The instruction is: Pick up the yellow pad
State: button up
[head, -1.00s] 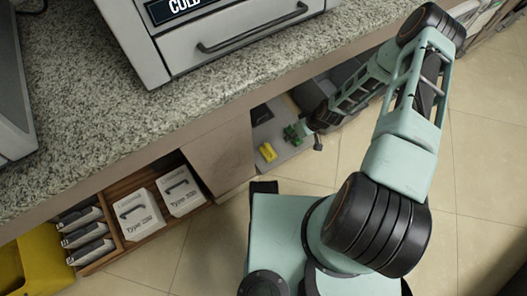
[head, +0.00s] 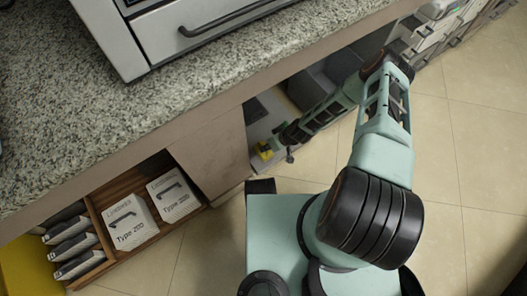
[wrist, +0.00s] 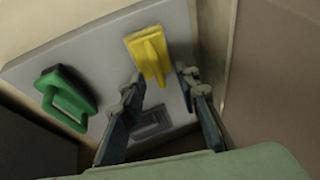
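The yellow pad (wrist: 149,52) lies on a light grey shelf board (wrist: 95,42) in the wrist view. In the head view the yellow pad (head: 264,151) shows small in the low opening, partly covered by my gripper. My gripper (wrist: 160,76) is open and empty. Its two fingertips are apart, one on each side of the yellow pad's near end. I cannot tell whether they touch it.
A green pad with a handle (wrist: 68,98) lies left of my left finger. A grey pad (wrist: 152,122) shows between the fingers, nearer the wrist. A wall panel (wrist: 275,60) rises close on the right. The stone countertop (head: 150,110) overhangs the opening.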

jog(key=x, duration=0.1)
jog(key=b+x, duration=0.1)
jog(key=x, duration=0.2)
jog(key=shift+w+b, duration=0.25)
jog(key=shift+b, duration=0.05)
jog(key=shift+r, duration=0.1)
jog(key=shift+c, duration=0.6)
grip_shut()
